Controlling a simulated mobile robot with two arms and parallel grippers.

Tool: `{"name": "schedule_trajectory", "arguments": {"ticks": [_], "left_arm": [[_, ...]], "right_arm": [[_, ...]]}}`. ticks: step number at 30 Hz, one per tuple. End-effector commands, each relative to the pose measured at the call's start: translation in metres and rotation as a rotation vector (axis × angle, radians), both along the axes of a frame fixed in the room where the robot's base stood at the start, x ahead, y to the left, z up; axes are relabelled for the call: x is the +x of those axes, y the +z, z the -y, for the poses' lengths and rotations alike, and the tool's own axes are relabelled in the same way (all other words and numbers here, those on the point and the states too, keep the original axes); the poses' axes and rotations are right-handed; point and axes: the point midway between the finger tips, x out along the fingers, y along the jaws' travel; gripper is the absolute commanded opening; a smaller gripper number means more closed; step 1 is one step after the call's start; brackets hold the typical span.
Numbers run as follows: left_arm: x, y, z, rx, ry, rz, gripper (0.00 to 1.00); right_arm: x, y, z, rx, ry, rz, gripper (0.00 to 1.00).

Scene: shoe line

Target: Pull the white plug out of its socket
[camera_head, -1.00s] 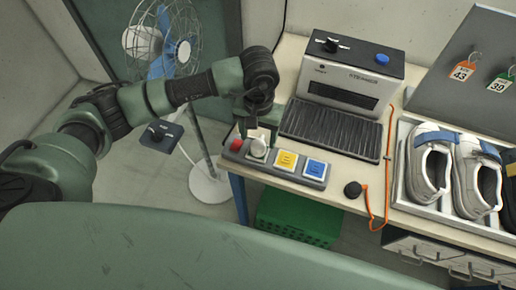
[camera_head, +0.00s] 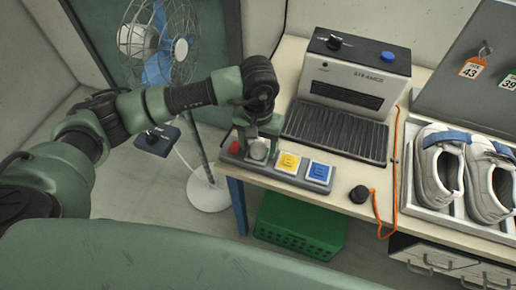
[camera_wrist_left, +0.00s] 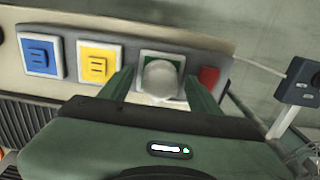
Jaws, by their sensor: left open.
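The white plug (camera_head: 258,150) sits in the grey socket strip (camera_head: 271,172) at the table's front edge, between a red switch (camera_head: 235,147) and a yellow square socket (camera_head: 288,162). A blue square socket (camera_head: 319,172) is at the strip's right end. My left gripper (camera_head: 258,141) is low over the white plug. In the left wrist view the round white plug (camera_wrist_left: 161,78) lies between the two green fingers of the left gripper (camera_wrist_left: 160,88). The fingers are apart, with gaps visible beside the plug. My right gripper is not in view.
A steamer (camera_head: 355,70) stands behind the strip. A tray of white shoes (camera_head: 440,165) is further right. A fan (camera_head: 157,45) stands left; a green crate (camera_head: 300,225) is below.

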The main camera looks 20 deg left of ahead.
Motion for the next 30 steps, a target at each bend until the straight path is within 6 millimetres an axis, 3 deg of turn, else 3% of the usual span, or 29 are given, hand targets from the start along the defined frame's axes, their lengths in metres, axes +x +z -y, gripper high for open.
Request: {"name": "schedule_trajectory", "arguments": {"ticks": [30], "left_arm": [[0.0, 0.0, 0.0, 0.0, 0.0, 0.0, 0.63]], "right_arm": [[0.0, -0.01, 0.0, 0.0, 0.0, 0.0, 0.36]]}}
